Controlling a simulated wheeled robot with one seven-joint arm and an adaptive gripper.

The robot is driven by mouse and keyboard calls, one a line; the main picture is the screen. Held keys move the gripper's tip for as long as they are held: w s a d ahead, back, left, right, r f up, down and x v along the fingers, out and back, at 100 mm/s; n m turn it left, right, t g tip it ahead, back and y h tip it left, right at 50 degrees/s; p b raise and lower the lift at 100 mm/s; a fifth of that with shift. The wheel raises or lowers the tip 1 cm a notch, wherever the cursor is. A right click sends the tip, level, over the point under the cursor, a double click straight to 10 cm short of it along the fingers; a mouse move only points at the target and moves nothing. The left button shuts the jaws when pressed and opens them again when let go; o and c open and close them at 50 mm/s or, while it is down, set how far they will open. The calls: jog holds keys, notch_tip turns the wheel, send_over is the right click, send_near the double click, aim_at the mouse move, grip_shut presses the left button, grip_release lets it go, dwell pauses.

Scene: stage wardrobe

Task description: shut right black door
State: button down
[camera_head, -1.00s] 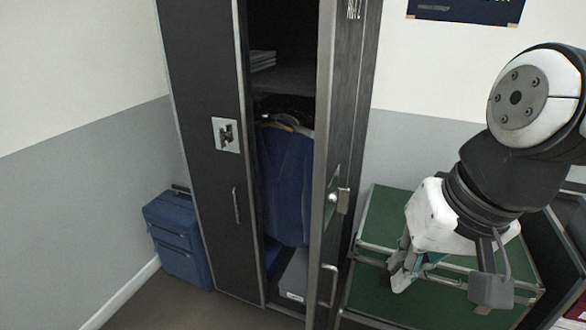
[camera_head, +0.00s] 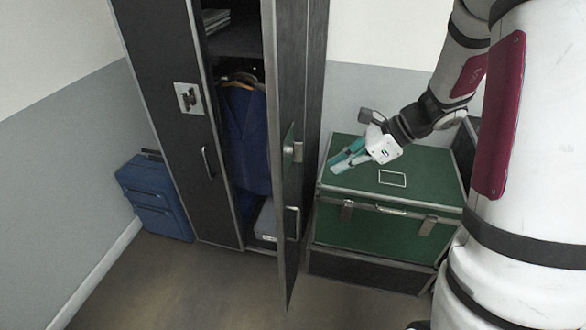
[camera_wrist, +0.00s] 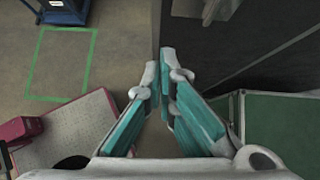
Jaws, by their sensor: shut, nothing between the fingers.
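The right black door (camera_head: 290,180) of the wardrobe stands ajar, swung out toward me, with a latch plate and a metal pull handle (camera_head: 292,223) on its face. A dark panel (camera_wrist: 250,40) fills the upper right of the wrist view; I cannot tell which part of the wardrobe it is. My gripper (camera_head: 342,164) is to the right of the door, above the green case, shut and empty. Its fingertips (camera_wrist: 167,62) show close together in the wrist view, near the dark panel's edge. Whether they touch it is unclear.
A green case (camera_head: 385,225) stands right of the wardrobe. The left black door (camera_head: 180,130) is shut. Blue clothing (camera_head: 245,140) hangs inside the opening. A blue suitcase (camera_head: 155,197) stands at the left wall. The floor (camera_head: 200,290) in front is clear; green tape (camera_wrist: 60,97) marks it elsewhere.

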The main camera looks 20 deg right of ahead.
jog(key=p, duration=0.2)
send_near(283, 187)
notch_tip(283, 187, down, 3)
jog(key=a, duration=0.2)
jog(key=shift+w+a+f+m, duration=0.15)
jog(key=shift+w+a+m, duration=0.25)
jog(key=shift+w, duration=0.25)
jog(key=shift+w, duration=0.1)
